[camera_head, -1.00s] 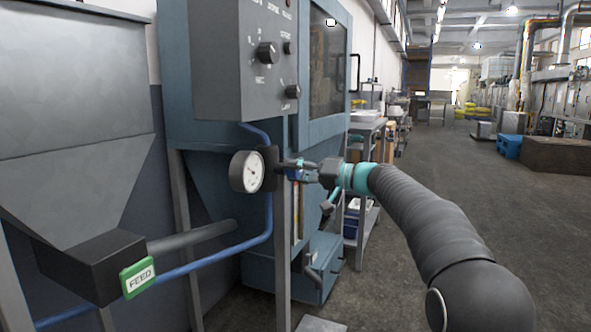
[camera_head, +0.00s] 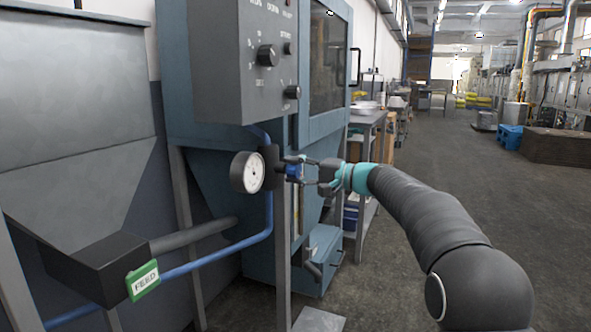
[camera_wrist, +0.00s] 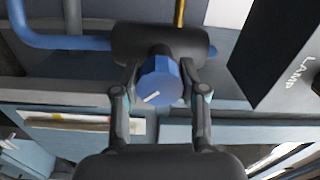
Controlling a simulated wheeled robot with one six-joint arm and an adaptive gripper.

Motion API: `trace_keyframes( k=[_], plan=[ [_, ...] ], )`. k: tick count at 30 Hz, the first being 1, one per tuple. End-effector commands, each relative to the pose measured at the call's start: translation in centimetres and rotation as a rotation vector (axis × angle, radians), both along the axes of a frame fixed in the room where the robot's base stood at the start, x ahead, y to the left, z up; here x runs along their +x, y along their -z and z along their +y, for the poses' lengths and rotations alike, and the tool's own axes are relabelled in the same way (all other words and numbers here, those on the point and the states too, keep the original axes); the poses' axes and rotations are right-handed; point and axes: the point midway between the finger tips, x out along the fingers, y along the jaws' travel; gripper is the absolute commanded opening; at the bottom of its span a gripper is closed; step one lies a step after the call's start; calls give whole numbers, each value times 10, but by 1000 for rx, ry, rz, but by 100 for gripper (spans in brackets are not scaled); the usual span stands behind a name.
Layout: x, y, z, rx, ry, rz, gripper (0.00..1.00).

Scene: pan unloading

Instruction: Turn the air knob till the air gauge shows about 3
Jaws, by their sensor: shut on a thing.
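The air gauge (camera_head: 247,172) is a round white dial on the blue pipe, below the control box; its needle is too small to read. The air knob (camera_wrist: 160,82) is blue with a white pointer line and sits on a dark body beside the gauge. It also shows in the head view (camera_head: 292,169), partly covered by the fingers. My gripper (camera_wrist: 160,92) comes from the right and has its two fingers shut on the knob, one on each side. In the wrist view the white line slants, its upper end toward the right.
A grey control box (camera_head: 245,60) with several dark knobs hangs above the gauge. A hopper (camera_head: 75,110) with a green FEED tag (camera_head: 142,280) stands at left. A grey post (camera_head: 283,240) stands below the knob. The floor (camera_head: 460,185) at right is open.

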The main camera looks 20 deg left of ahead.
Motion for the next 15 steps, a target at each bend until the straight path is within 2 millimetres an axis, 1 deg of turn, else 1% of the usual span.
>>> trace_keyframes(
  k=[11,12,15],
  plan=[
    [0,0,0,2,2,4,7],
    [0,0,0,2,2,4,45],
    [0,0,0,0,1,4,68]
  ],
)
